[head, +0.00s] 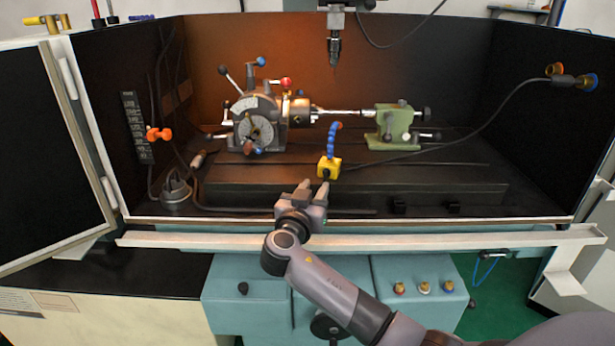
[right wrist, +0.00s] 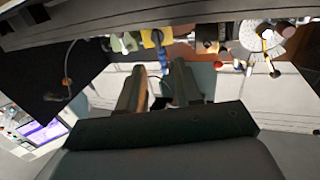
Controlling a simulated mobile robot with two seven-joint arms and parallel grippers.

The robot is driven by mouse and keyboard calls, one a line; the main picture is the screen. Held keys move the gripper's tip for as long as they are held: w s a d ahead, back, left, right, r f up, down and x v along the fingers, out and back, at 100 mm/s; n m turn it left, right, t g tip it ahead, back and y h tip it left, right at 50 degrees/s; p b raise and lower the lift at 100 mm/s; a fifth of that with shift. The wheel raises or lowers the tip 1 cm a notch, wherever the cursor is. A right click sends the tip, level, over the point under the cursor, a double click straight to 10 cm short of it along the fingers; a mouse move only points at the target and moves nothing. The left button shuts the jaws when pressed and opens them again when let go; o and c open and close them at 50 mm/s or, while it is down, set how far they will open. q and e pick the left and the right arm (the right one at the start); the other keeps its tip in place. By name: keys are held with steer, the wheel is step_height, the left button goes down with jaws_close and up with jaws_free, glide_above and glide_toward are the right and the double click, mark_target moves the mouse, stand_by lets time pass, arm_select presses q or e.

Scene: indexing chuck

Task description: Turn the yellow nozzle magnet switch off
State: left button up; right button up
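The yellow nozzle magnet (head: 328,167) sits on the dark machine table, with a blue segmented nozzle (head: 334,138) rising from it. In the right wrist view the yellow magnet (right wrist: 152,39) shows at the top, beyond my fingers. A small dark spot shows on its front face; I cannot tell the switch's setting. My right gripper (head: 316,188) is in front of the magnet and slightly left of it, apart from it as far as I can tell. Its two fingers (right wrist: 160,85) are spread with nothing between them. My left gripper is not in view.
The indexing chuck (head: 256,122) stands left of the magnet, and a green tailstock (head: 393,127) stands right. A spindle (head: 334,50) hangs above. A dark cable (head: 470,132) runs right from the magnet. The enclosure's front rail (head: 400,242) lies beneath my right arm. The table's front right is mostly clear.

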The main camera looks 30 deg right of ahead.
mark_target(325, 173)
steer(key=x, duration=0.4)
steer(key=shift+w+d, duration=0.1)
steer(key=shift+d, duration=0.25)
steer(key=shift+p+x, duration=0.3)
steer(key=shift+x, duration=0.75)
jaws_close()
